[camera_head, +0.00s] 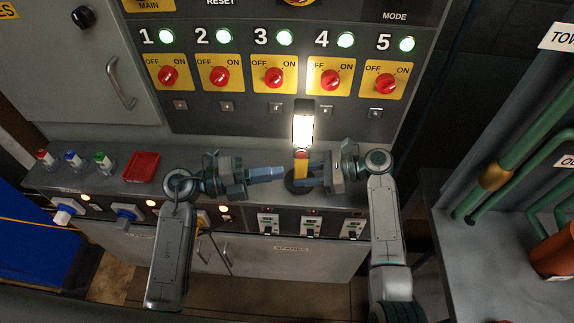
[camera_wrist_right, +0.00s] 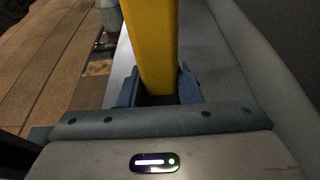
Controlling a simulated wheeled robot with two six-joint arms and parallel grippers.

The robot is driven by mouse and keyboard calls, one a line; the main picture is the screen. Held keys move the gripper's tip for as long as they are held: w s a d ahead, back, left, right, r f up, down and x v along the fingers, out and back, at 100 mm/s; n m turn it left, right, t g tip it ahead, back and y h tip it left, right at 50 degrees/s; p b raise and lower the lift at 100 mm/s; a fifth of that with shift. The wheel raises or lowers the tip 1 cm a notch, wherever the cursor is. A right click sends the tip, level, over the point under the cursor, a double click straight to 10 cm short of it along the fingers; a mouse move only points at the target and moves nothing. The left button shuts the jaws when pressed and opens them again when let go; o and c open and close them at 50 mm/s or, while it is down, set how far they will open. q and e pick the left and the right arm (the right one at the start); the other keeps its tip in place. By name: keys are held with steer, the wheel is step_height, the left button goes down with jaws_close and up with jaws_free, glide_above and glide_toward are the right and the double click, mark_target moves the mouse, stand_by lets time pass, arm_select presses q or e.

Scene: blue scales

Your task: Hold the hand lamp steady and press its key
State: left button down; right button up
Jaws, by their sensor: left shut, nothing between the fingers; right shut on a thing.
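The hand lamp (camera_head: 303,127) stands upright above the console ledge, its long panel glowing white. Its yellow handle (camera_head: 300,171) has a small red part at the top, which I cannot clearly tell is the key. My right gripper (camera_head: 304,172) is shut on the handle from the right; the right wrist view shows the yellow handle (camera_wrist_right: 152,45) between the blue fingers (camera_wrist_right: 158,92). My left gripper (camera_head: 282,174) is shut and empty, its tips pointing right, just left of the handle. A dark round base (camera_head: 294,187) shows partly at the handle's foot.
Behind is a panel with red rotary switches (camera_head: 274,77) and green lights. A red tray (camera_head: 142,167) and several small coloured-top items (camera_head: 74,160) sit on the ledge at left. Breakers (camera_head: 311,226) line the front face. Green pipes (camera_head: 520,160) stand at right.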

arm_select(q)
steer(key=shift+v, duration=2.95)
arm_select(e)
steer(key=shift+r, duration=0.1)
steer(key=o, duration=0.8)
steer(key=shift+o, duration=0.2)
steer(key=v, duration=1.2)
